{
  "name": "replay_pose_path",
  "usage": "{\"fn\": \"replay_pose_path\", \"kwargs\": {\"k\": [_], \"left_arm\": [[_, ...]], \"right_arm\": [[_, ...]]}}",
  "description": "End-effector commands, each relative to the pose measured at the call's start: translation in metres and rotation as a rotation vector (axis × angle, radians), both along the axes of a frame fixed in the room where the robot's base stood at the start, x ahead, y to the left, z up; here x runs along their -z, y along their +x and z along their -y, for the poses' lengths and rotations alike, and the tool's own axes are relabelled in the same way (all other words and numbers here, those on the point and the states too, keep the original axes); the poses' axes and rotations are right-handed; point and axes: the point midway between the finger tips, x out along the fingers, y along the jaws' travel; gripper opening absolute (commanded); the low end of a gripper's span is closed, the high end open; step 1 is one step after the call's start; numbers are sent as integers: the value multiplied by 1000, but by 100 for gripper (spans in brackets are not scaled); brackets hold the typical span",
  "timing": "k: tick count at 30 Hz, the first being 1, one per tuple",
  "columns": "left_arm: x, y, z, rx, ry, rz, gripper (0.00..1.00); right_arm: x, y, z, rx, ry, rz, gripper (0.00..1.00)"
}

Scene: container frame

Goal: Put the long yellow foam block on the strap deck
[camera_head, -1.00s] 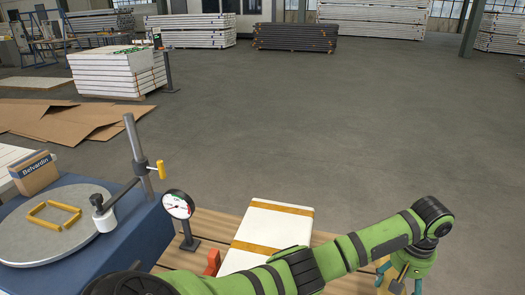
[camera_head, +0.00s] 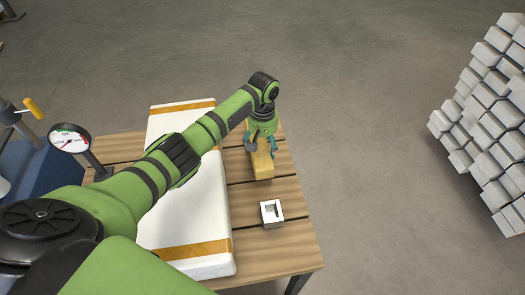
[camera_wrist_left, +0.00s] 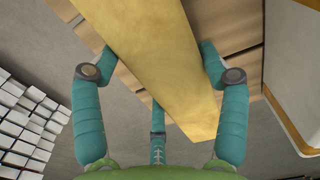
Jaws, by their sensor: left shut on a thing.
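The long yellow foam block (camera_head: 262,166) is at the right part of the wooden slatted table, beside the white slab. My left gripper (camera_head: 261,145) reaches down from above and is shut on it. In the left wrist view the block (camera_wrist_left: 155,62) runs lengthwise between the teal fingers. I cannot tell whether it touches the table. A long white slab with orange straps across it (camera_head: 190,232), seemingly the strap deck, lies to the left of the gripper. My left arm crosses over it and hides its middle. My right gripper is not in view.
A small white square block with a dark opening (camera_head: 271,213) stands on the wooden table (camera_head: 286,262) near its right edge. A dial gauge (camera_head: 70,139) stands left of the slab. Stacked white bars (camera_head: 490,125) stand far right, past open floor.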

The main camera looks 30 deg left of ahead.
Motion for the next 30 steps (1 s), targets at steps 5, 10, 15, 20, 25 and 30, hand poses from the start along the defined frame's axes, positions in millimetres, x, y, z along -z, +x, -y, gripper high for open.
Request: {"fn": "replay_pose_path", "kwargs": {"k": [5,10,15,20,25,30], "left_arm": [[28,-1,1,0,0,-4,52],[38,0,0,0,0,0,52],[38,0,0,0,0,0,52],[42,0,1,0,-1,-1,52],[41,0,0,0,0,0,98],[41,0,0,0,0,0,98]], "right_arm": [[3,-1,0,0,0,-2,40],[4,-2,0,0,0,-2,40],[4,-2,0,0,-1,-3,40],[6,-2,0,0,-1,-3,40],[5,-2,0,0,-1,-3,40],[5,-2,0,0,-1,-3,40]]}}
